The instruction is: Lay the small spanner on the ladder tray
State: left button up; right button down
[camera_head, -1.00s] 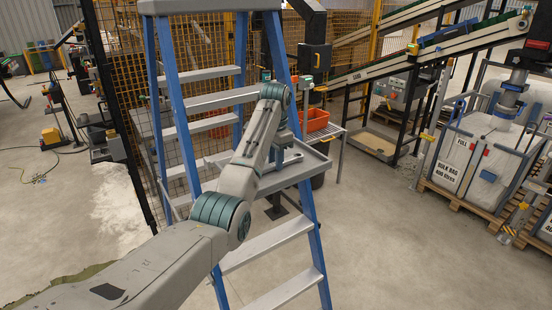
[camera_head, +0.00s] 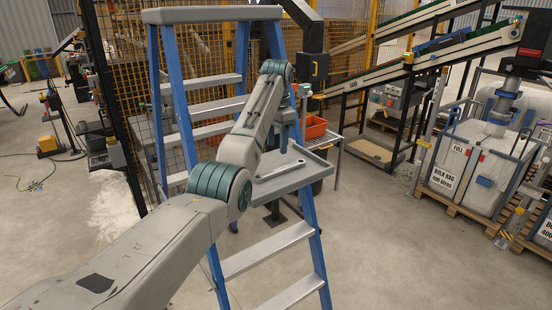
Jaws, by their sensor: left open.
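The blue stepladder (camera_head: 185,120) stands in the middle with its grey ladder tray (camera_head: 262,190) at mid height. The small spanner (camera_head: 280,171), a thin pale metal strip, lies flat on the tray's top. My left gripper (camera_head: 284,149) hangs just above the tray's back side, behind the spanner in the picture. It is open and looks apart from the spanner. Its fingers are small and partly hidden by the wrist. My left arm crosses in front of the ladder and covers the tray's left part. My right gripper is out of view.
A red-orange bin (camera_head: 314,127) sits on a rack behind the tray. A mesh fence (camera_head: 120,80) and a dark post stand behind the ladder. Conveyors and bulk bags (camera_head: 470,165) are at the right. The floor right of the ladder (camera_head: 380,250) is clear.

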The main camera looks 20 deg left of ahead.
pick_arm(q)
jog(key=r, duration=0.3)
jog(key=shift+w+r, duration=0.25)
jog(key=shift+r, duration=0.05)
jog(key=shift+s+d, duration=0.1)
